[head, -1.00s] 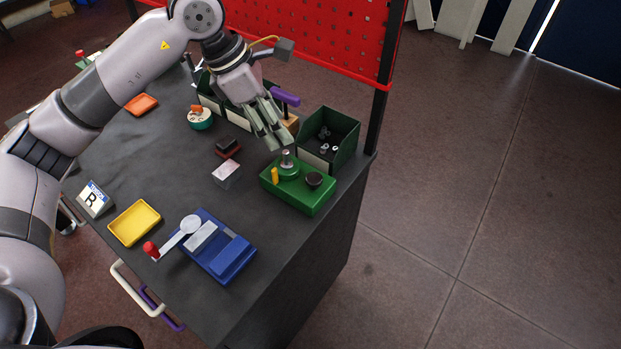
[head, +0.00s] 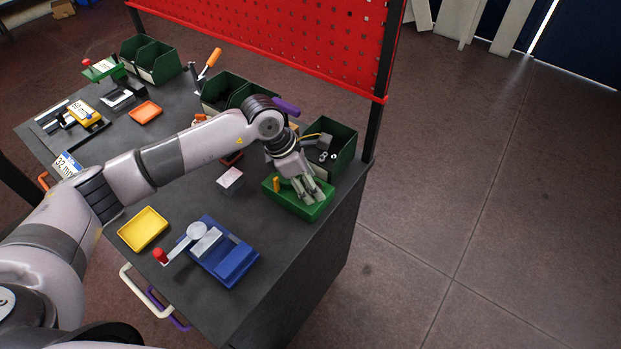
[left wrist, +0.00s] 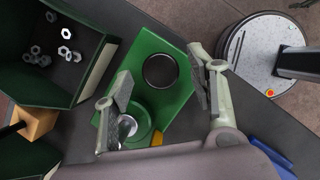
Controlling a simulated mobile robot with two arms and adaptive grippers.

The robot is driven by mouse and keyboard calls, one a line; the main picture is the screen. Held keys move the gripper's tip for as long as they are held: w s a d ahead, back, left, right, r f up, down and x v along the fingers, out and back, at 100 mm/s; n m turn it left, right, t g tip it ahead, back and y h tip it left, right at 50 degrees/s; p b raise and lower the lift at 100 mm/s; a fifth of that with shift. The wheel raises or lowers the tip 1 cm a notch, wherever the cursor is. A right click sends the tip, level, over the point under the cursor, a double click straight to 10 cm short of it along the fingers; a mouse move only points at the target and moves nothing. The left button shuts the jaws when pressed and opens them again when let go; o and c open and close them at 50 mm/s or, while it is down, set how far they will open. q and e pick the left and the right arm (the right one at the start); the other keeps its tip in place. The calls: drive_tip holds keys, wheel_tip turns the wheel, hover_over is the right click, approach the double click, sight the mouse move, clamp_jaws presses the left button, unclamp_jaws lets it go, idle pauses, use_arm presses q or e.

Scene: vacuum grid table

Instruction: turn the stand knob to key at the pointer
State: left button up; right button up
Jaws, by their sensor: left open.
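The green stand (head: 297,209) sits near the right edge of the table. Its yellow pointer (head: 276,184) stands up at the left end. My left gripper (head: 313,199) is over the stand, pointing down with fingers apart, and hides most of the top. In the left wrist view, a round black knob-like part (left wrist: 160,70) lies between the spread fingers (left wrist: 160,92). A shiny silver post (left wrist: 127,125) on a round green boss is beside the left finger, close to the yellow pointer (left wrist: 157,139). I cannot tell whether a finger touches either part. The right gripper is not in view.
A green bin (head: 340,141) with nuts stands just behind the stand. A white block (head: 230,181) is to its left. A blue fixture (head: 226,254) with a red-handled crank and a yellow tray (head: 143,229) are nearer. A red pegboard (head: 270,40) rises along the back.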

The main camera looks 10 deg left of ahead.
use_arm(q)
drive_tip(key=shift+d+f, duration=0.1)
drive_tip(key=shift+f, duration=0.1)
drive_tip(key=shift+c, duration=0.6)
drive_tip(key=c, duration=1)
